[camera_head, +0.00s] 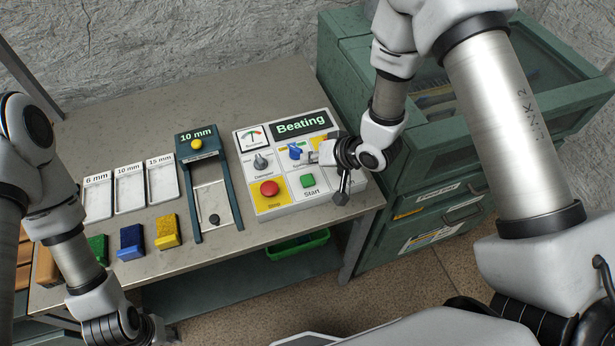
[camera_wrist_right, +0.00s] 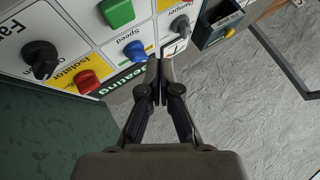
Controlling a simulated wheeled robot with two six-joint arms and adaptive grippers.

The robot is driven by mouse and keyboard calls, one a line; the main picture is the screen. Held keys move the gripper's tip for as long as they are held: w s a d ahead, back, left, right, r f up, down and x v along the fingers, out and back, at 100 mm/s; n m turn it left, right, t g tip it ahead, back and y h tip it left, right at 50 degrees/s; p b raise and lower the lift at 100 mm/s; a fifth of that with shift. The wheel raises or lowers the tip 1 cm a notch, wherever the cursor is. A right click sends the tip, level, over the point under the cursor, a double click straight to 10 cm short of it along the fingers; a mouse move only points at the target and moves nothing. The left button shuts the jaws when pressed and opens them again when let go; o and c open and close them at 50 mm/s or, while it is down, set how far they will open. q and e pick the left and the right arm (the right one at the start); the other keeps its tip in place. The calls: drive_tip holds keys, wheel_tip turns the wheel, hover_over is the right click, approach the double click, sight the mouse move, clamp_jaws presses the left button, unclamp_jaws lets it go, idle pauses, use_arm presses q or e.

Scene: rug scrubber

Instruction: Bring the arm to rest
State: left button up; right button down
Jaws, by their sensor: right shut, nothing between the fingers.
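My right gripper (camera_head: 314,157) is over the control panel (camera_head: 287,207), its fingertips close to the blue knob (camera_head: 296,151). In the right wrist view the gripper (camera_wrist_right: 160,78) is shut with nothing between its fingers. The blue knob (camera_wrist_right: 135,50) is just left of the fingertips there; I cannot tell whether they touch.
The panel holds a red stop button (camera_head: 269,188), a green start button (camera_head: 307,181), a grey knob (camera_head: 260,161) and a display (camera_head: 302,124) reading "Beating". A green cabinet (camera_head: 345,60) stands right.

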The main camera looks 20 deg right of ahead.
idle(0.4)
drive_tip(key=s+d+f+g+h, duration=0.35)
drive_tip(key=s+f, duration=0.35)
drive_tip(key=s, duration=0.6)
drive_tip(key=s+d+f+g+h, duration=0.25)
drive_tip(key=s+d+f, duration=0.35)
drive_tip(key=s, duration=0.6)
wheel_tip(320, 180, down, 11)
drive_tip(key=s+n+g+b, duration=0.1)
drive_tip(key=b, duration=0.9)
drive_tip(key=shift+s, duration=0.4)
drive_tip(key=shift+w+a, duration=0.1)
